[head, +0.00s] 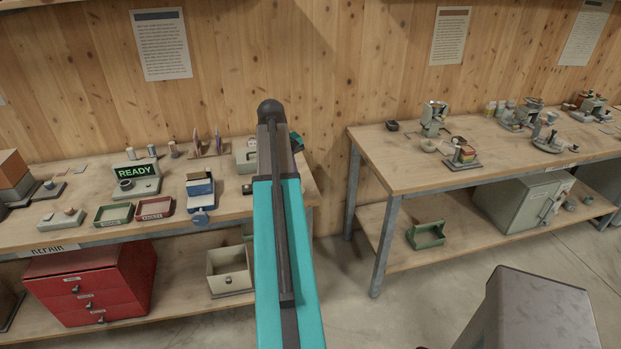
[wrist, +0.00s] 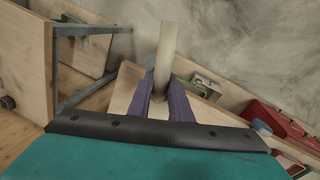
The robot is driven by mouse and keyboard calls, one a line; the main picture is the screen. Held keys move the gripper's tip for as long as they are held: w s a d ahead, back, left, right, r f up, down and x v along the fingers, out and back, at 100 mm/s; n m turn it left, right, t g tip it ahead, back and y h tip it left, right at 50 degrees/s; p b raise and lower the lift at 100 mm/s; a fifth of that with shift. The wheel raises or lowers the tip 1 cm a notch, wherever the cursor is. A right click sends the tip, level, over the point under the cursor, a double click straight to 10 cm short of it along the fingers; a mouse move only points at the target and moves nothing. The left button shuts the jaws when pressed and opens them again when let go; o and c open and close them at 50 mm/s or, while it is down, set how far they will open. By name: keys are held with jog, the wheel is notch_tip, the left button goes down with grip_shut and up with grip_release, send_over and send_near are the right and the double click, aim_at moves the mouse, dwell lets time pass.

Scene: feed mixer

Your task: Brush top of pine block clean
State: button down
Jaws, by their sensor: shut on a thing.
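In the wrist view my gripper (wrist: 163,88) has its two purple fingers shut on a pale, rounded bar (wrist: 167,42). The bar sticks out beyond the fingertips; I cannot tell whether it is the handle of a brush, and no bristles show. In the head view my own arm hides the gripper and the bar. I cannot make out the pine block for certain in either view.
The left workbench (head: 235,208) carries a READY display (head: 136,171), a green tray (head: 113,213) and a red tray (head: 154,208). A red drawer cabinet (head: 92,284) stands below. The right workbench (head: 390,170) has machines towards its back. Floor shows between the benches.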

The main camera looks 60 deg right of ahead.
jog(key=w+a+f+n+t+b, duration=0.1)
jog(key=w+a+f+n+b, duration=0.15)
jog(key=w+a, duration=1.05)
jog(key=w+a+f+n+b, duration=0.2)
jog(key=w+a+n, duration=0.2)
jog(key=w+a, duration=0.9)
jog(key=w+a+f+n+b, duration=0.1)
jog(key=a+n, duration=0.1)
jog(key=a, duration=0.9)
jog(key=w+a+f+n+b, duration=0.1)
jog(key=a+n, duration=0.1)
jog(key=a, duration=0.9)
jog(key=w+a+f+n+t+b, duration=0.1)
jog(key=a+f+n, duration=0.1)
jog(key=a, duration=1)
jog(key=shift+a, duration=0.1)
